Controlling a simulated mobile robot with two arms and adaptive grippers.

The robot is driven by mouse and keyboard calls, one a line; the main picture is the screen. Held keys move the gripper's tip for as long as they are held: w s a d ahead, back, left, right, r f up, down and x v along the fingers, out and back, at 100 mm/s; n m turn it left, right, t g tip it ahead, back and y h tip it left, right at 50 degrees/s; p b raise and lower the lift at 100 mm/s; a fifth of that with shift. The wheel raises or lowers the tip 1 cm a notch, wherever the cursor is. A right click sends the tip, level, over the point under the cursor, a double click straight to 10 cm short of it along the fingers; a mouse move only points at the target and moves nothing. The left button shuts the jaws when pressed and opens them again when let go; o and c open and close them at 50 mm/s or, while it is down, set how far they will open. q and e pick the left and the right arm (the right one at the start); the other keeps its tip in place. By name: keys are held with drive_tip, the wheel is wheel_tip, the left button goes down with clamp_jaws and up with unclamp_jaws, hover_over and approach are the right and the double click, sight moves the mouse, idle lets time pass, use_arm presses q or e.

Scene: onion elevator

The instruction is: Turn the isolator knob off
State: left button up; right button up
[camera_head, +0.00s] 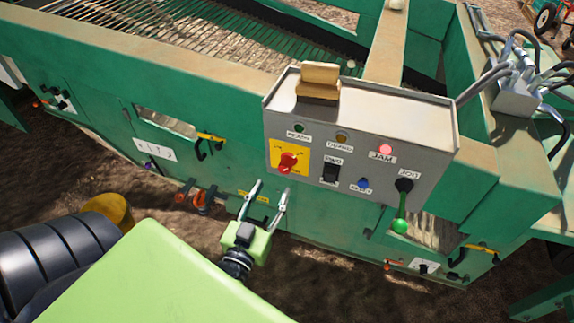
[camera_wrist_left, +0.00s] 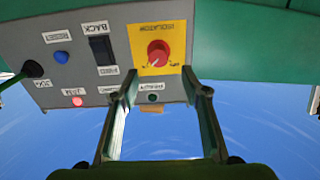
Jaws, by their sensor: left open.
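The isolator knob (camera_head: 287,162) is red on a yellow plate (camera_head: 302,157) at the left of the grey control box. In the left wrist view the picture is upside down, and the knob (camera_wrist_left: 158,53) shows on its yellow plate marked ISOLATOR (camera_wrist_left: 143,31). My left gripper (camera_head: 268,190) is open and empty, below and a little left of the knob in the head view, apart from it. In the left wrist view its two fingers (camera_wrist_left: 162,95) stand wide apart, with the knob ahead between their lines. My right gripper is not in view.
The grey control box (camera_head: 410,125) also carries a black switch (camera_head: 330,172), a blue button (camera_head: 363,184), a lit red JAM lamp (camera_head: 385,149) and a green-tipped lever (camera_head: 400,225). A tan block (camera_head: 319,80) sits on top. Green machine frame surrounds the box.

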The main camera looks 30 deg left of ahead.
sight(283, 170)
use_arm(q)
drive_tip(key=p+x, duration=0.1)
drive_tip(key=x, duration=0.7)
drive_tip(key=shift+w+d, duration=0.1)
drive_tip(key=shift+w, duration=0.75)
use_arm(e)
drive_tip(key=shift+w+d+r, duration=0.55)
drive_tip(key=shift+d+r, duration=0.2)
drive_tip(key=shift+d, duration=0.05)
use_arm(q)
drive_tip(key=c, duration=1)
drive_tip(key=shift+c, duration=0.4)
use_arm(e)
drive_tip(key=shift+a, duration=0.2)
